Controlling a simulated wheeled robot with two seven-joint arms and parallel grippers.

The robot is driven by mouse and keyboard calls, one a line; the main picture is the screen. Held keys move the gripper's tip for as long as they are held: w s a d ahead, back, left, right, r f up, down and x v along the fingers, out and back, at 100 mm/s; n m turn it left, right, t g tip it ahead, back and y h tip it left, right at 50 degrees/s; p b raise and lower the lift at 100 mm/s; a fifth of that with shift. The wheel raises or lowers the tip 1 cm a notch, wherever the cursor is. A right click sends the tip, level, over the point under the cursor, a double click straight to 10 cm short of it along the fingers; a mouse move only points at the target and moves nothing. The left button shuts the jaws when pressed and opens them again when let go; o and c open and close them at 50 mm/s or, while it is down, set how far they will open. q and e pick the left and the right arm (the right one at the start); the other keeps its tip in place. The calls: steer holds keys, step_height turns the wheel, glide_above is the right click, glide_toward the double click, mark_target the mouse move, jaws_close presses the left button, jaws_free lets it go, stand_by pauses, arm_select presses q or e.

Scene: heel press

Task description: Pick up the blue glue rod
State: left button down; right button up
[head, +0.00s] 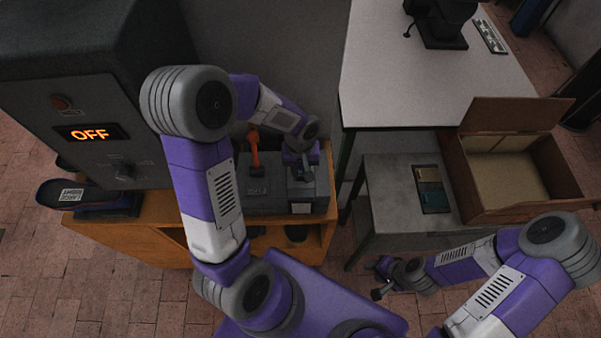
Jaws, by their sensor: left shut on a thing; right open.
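My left gripper (301,164) points down over the right part of a dark grey holder block (262,205). It is shut on a slim thing there, which fits the blue glue rod; the fingers hide most of it and its colour is hard to tell. I cannot tell whether it is still seated in the block. An orange-handled rod (254,148) stands upright in the left part of the block, apart from the gripper. My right gripper (379,280) is open and empty, low in front of the grey side table.
The block stands on a wooden cabinet (150,232). At left is a press machine (85,125) reading OFF, with a dark shoe piece (62,193) beside it. A white table (415,90) stands behind.

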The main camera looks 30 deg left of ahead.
arm_select(q)
step_height(320, 180, up, 11)
steer(key=shift+f+p, duration=0.1)
steer(key=shift+p, duration=0.55)
